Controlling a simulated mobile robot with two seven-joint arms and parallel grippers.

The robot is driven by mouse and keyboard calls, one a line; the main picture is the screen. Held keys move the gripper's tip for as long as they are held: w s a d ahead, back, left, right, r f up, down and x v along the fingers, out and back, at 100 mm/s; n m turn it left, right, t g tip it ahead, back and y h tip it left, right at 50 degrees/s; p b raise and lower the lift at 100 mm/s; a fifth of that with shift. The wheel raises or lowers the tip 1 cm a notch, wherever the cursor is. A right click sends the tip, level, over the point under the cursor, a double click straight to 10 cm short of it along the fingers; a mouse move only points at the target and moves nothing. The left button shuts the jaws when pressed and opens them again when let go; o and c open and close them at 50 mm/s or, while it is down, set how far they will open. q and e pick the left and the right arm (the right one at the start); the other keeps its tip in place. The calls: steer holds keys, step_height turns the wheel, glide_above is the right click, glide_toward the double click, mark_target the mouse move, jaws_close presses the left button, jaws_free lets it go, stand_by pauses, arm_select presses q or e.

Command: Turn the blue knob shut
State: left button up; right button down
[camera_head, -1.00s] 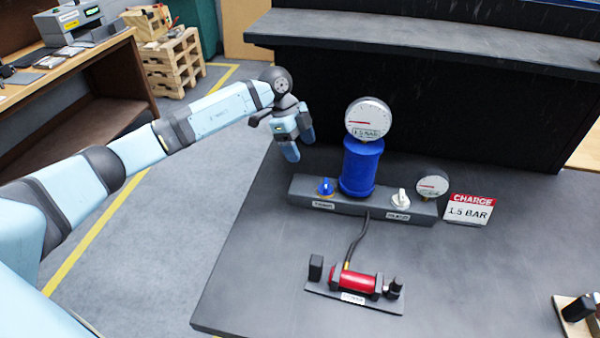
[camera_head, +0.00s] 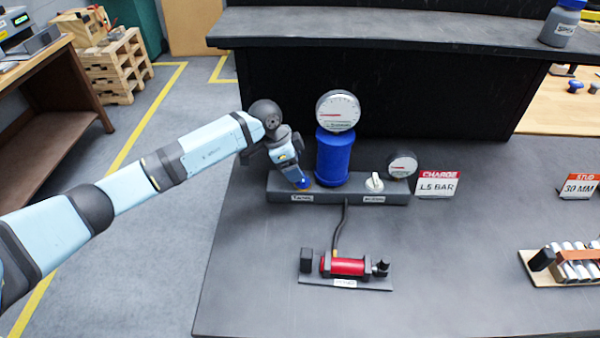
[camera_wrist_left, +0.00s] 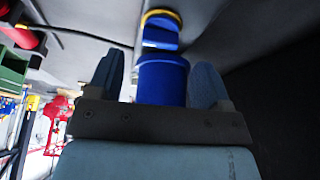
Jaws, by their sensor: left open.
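The blue knob (camera_head: 304,184) sits at the left end of the dark manifold block (camera_head: 340,197), partly hidden by my left gripper (camera_head: 298,179). That gripper points down at the knob, just left of the blue tank (camera_head: 333,158). In the left wrist view its two blue fingers stand apart, with a blue cylindrical shape (camera_wrist_left: 162,80) showing between them. A blue piece with a yellow rim (camera_wrist_left: 160,30) shows beyond it. I cannot tell whether the fingers touch the knob. My right gripper is not in view.
A round gauge (camera_head: 338,110) tops the tank. A white knob (camera_head: 374,182), a smaller gauge (camera_head: 402,165) and the charge sign (camera_head: 437,185) stand to the right. A red pump (camera_head: 347,266) lies in front, joined by a hose. The table front is mostly clear.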

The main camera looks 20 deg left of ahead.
arm_select(q)
steer(key=shift+x, duration=2.3)
